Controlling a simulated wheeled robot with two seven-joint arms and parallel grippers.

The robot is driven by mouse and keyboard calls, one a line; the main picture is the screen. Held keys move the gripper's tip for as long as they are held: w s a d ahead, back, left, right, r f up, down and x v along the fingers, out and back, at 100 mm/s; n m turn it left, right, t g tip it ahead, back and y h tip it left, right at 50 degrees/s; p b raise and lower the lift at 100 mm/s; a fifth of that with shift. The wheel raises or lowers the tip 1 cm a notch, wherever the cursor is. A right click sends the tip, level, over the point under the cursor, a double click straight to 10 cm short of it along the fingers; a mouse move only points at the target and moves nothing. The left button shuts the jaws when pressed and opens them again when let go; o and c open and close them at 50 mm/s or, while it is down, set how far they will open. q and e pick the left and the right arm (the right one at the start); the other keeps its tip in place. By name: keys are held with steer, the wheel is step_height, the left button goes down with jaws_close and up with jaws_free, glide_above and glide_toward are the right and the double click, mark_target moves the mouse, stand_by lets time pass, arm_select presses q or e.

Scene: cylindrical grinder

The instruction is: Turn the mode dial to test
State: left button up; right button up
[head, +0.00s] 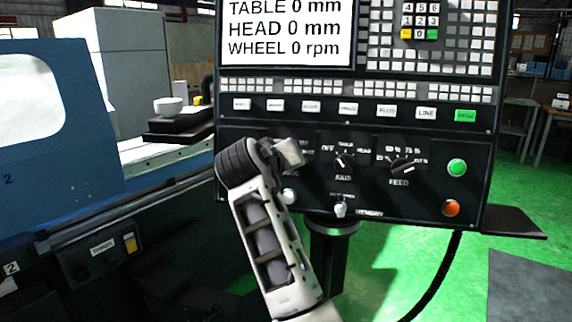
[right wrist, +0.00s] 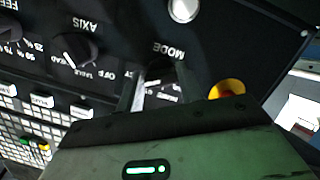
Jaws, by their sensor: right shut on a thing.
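The mode dial (right wrist: 155,74) shows as a dark knob just below the upside-down MODE label in the right wrist view. My right gripper (right wrist: 160,88) is shut on it, with a finger on each side. The dial's pointer and the setting it marks cannot be read. In the head view my right gripper (head: 291,153) reaches the left part of the black control panel (head: 400,140) and hides the mode dial. My left gripper is not in view.
The axis dial (head: 343,162) and feed dial (head: 403,166) sit to the right. Green (head: 457,167) and orange (head: 451,207) buttons are at the far right. A white knob (head: 289,196) is below my gripper. A yellow-ringed red button (right wrist: 228,90) is near the gripper in the wrist view.

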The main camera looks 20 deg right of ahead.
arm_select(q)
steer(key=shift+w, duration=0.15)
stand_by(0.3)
arm_select(e)
steer(key=o, duration=1)
arm_select(q)
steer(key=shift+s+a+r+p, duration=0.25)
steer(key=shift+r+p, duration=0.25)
steer(key=shift+p, duration=0.75)
arm_select(e)
steer(key=v, duration=0.7)
steer(key=shift+s, duration=0.25)
steer(key=shift+a, duration=0.15)
